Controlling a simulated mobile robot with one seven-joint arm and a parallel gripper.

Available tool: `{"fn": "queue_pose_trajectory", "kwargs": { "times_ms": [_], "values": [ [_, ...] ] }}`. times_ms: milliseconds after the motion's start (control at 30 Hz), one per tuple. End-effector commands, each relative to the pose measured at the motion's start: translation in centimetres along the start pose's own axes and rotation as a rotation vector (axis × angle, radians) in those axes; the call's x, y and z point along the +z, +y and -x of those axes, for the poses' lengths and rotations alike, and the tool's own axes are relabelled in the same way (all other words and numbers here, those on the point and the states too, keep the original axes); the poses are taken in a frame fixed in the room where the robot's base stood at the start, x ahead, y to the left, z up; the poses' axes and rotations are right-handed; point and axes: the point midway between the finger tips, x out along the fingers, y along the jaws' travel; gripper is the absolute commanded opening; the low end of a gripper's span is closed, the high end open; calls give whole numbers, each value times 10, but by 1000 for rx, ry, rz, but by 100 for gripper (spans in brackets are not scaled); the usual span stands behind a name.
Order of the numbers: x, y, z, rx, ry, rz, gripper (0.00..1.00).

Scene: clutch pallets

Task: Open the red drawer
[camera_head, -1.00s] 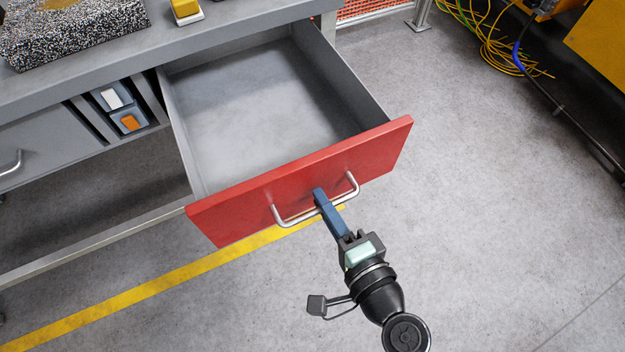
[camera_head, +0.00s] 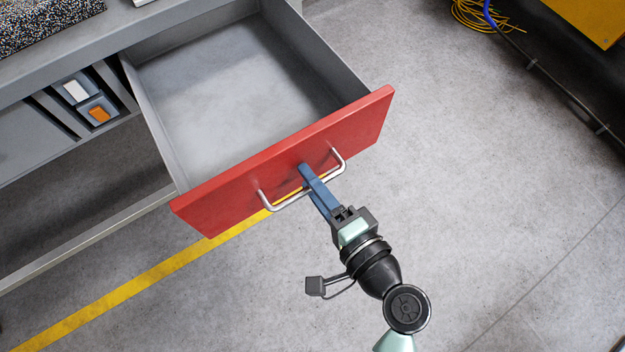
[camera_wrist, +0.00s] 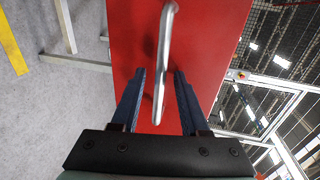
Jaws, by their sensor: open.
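The red drawer (camera_head: 225,203) is pulled well out of the grey workbench, and its grey inside looks empty. Its metal bar handle (camera_head: 333,176) is on the red front and also shows in the wrist view (camera_wrist: 165,50). My gripper (camera_head: 303,172) is at the handle, with its blue fingers pointing at the red front. In the wrist view my gripper (camera_wrist: 160,76) is open, with one finger on each side of the handle bar and gaps between them. The head view hides part of the handle behind the fingers.
The grey workbench (camera_head: 150,22) holds a speckled block (camera_head: 40,22) on top. Small bins with a white and an orange item (camera_head: 99,113) sit left of the drawer. Bare concrete floor (camera_head: 480,170) with a yellow line (camera_head: 120,292) lies around. Yellow cables (camera_head: 475,15) lie at the back right.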

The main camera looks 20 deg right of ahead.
Motion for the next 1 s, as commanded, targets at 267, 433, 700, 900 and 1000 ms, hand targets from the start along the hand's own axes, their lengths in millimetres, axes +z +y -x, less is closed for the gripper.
{"fn": "queue_pose_trajectory", "kwargs": {
  "times_ms": [267, 433, 700, 900, 1000],
  "values": [
    [0, 1, 23, 3, 2, -2, 45],
    [-1, 0, 61, 4, 4, -2, 45],
    [0, 0, 113, 2, 3, -1, 45],
    [0, 0, 128, 0, 0, 1, 45],
    [0, 0, 130, 0, 0, 1, 45]
  ]
}}
